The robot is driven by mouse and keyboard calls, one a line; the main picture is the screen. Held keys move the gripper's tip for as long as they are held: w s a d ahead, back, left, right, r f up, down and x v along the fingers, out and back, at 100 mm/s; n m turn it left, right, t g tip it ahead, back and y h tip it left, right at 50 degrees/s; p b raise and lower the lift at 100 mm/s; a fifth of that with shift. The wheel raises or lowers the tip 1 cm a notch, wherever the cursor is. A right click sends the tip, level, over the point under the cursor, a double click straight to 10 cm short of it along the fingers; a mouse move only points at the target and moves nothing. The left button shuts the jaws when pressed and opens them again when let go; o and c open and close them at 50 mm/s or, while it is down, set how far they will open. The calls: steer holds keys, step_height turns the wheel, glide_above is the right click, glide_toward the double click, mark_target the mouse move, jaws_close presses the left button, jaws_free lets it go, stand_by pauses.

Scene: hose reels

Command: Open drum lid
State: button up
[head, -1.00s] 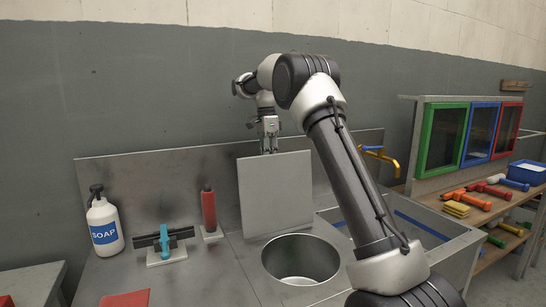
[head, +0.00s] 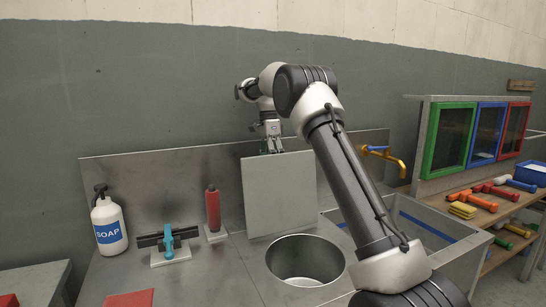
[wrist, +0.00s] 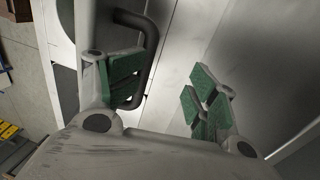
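The square grey lid (head: 280,195) stands upright behind the round metal drum opening (head: 305,258), which is uncovered and looks empty inside. My gripper (head: 272,146) is at the lid's top edge in the head view, and the lid hides part of it. In the wrist view my gripper (wrist: 165,92) has its green-padded fingers spread wide apart with nothing clamped between them. A black bar handle (wrist: 152,45) shows close to the left finger, partly hidden by it; I cannot tell whether they touch.
A soap bottle (head: 108,222), a blue-handled squeegee (head: 168,242) and a red-handled tool (head: 213,210) stand on the counter to the left. A basin with a yellow tap (head: 384,156) is to the right. A shelf beyond holds coloured tools (head: 480,202).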

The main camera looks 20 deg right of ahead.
steer(key=o, duration=0.7)
steer(key=shift+a+f, duration=0.1)
steer(key=shift+f, duration=0.85)
steer(key=shift+o, duration=0.2)
step_height(320, 180, up, 3)
steer(key=shift+f, duration=0.1)
steer(key=c, duration=0.8)
step_height(320, 180, up, 6)
steer(key=shift+r, duration=0.15)
steer(key=shift+c, duration=0.4)
steer(key=shift+r, duration=0.7)
